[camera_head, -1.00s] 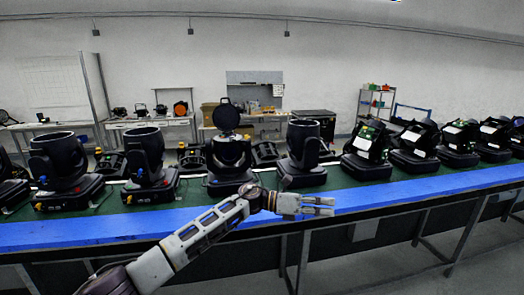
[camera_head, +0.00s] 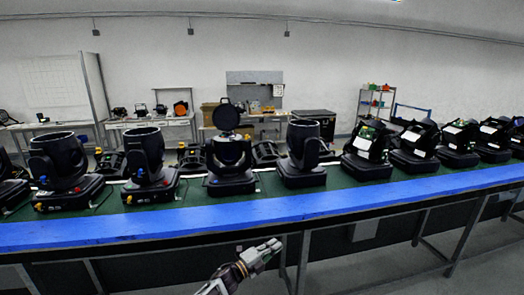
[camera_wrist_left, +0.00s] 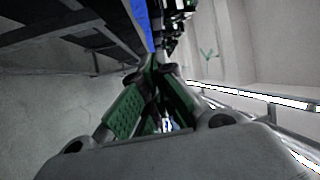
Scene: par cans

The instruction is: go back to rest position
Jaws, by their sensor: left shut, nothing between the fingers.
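My left gripper (camera_head: 272,246) is low in the head view, below and in front of the blue front edge of the table. It is shut and holds nothing. Its arm comes in from the bottom of the picture. In the left wrist view the fingers (camera_wrist_left: 160,75) meet at their tips, with green pads on their inner sides. The table's underside (camera_wrist_left: 60,40) shows at the upper left there. My right gripper is not in view.
Black moving-head lamps (camera_head: 230,155) stand in a row on the green-topped table with its blue front strip (camera_head: 200,222). Table legs (camera_head: 302,262) stand close to the left gripper. Open grey floor (camera_head: 385,268) lies to the right. Shelves and benches are at the back.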

